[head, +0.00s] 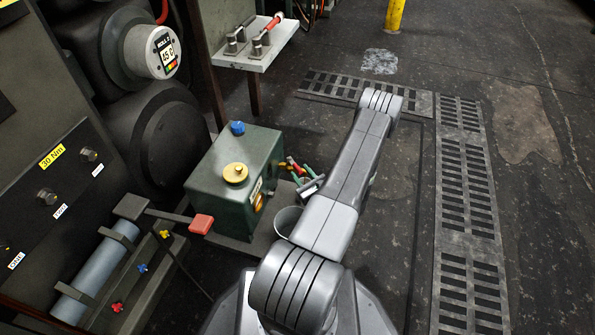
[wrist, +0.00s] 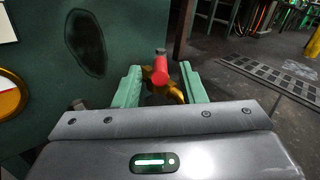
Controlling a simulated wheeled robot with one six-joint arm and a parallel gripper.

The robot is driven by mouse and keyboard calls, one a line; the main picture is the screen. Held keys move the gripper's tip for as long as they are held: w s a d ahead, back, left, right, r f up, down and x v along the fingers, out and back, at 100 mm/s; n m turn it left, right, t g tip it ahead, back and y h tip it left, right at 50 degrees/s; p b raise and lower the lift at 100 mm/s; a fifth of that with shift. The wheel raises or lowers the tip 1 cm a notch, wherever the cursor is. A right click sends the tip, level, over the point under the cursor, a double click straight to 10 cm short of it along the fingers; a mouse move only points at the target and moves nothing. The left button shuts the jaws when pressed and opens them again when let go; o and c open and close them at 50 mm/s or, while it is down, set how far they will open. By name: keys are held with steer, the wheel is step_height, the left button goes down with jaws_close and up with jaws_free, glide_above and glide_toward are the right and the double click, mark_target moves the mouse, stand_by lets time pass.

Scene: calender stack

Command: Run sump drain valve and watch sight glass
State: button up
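The green sump box (head: 215,190) has a yellow cap and a blue knob on top. Its amber sight glass (head: 258,202) is on the right-hand face below a small label; its yellow rim also shows at the left edge of the wrist view (wrist: 9,99). The drain valve's red lever (wrist: 160,70) sits on a brass body (wrist: 176,93) low beside the box. My gripper (wrist: 161,86) is open, one mint finger on each side of the lever, with gaps visible; contact cannot be told. A pale bucket (head: 287,221) stands below, partly hidden by my arm.
A red-ended lever (head: 201,224) on a blue-grey cylinder projects near the box's left. A grey shelf (head: 262,46) with metal fittings stands behind. Slotted floor grates (head: 466,190) run along the right, where the floor is open.

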mark_target(293, 162)
steer(key=shift+x, duration=1.5)
steer(key=shift+c, duration=0.3)
jaws_close()
